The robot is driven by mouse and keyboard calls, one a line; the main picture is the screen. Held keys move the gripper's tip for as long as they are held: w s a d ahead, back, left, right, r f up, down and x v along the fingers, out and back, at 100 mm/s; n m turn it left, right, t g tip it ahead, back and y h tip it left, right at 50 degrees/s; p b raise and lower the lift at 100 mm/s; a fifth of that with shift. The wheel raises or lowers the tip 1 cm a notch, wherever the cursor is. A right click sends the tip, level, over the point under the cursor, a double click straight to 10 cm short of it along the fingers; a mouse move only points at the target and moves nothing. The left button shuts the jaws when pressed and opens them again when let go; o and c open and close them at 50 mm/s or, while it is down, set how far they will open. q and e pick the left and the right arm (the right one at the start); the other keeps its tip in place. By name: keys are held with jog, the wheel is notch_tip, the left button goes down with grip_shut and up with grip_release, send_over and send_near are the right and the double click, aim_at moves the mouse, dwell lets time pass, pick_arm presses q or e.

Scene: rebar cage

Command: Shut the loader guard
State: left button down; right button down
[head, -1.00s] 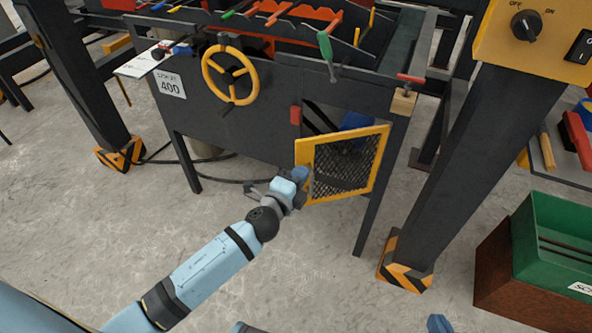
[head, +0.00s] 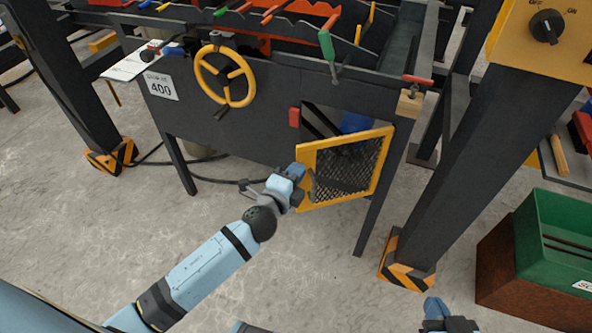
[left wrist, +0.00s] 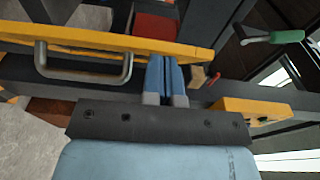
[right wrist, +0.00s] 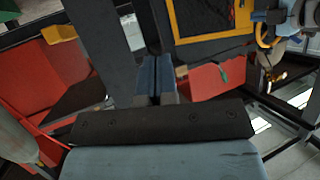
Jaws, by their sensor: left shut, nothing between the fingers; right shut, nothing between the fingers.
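The loader guard (head: 388,160) is a yellow-framed mesh door low on the dark machine. It stands swung out at its left edge, with the opening showing behind its top. My left gripper (head: 299,172) is shut and empty at the guard's left edge; whether it touches cannot be told. In the left wrist view its closed blue fingers (left wrist: 165,80) are against or just beside the yellow frame (left wrist: 120,40), right of the grey handle (left wrist: 85,75). My right gripper (head: 433,305) is low in the head view. Its fingers (right wrist: 155,75) are shut and empty, away from the guard.
A yellow handwheel (head: 246,90) and a red block (head: 294,117) are on the machine's front. A dark post (head: 475,150) with a striped foot stands right of the guard. A green crate (head: 565,235) sits at right. The floor before the guard is open.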

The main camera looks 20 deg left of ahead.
pick_arm(q)
jog(key=w+a+m+g+h+p, duration=0.1)
jog(key=w+a+m+h, duration=0.3)
jog(key=w, duration=0.9)
jog(key=shift+w+a+m+g+h, duration=0.25)
jog(key=shift+a+m+g+h, duration=0.15)
jog(key=shift+a+g+h, duration=0.75)
jog(key=shift+s+a+t+h, duration=0.1)
jog(key=shift+t+h, duration=0.15)
jog(key=shift+h, duration=0.1)
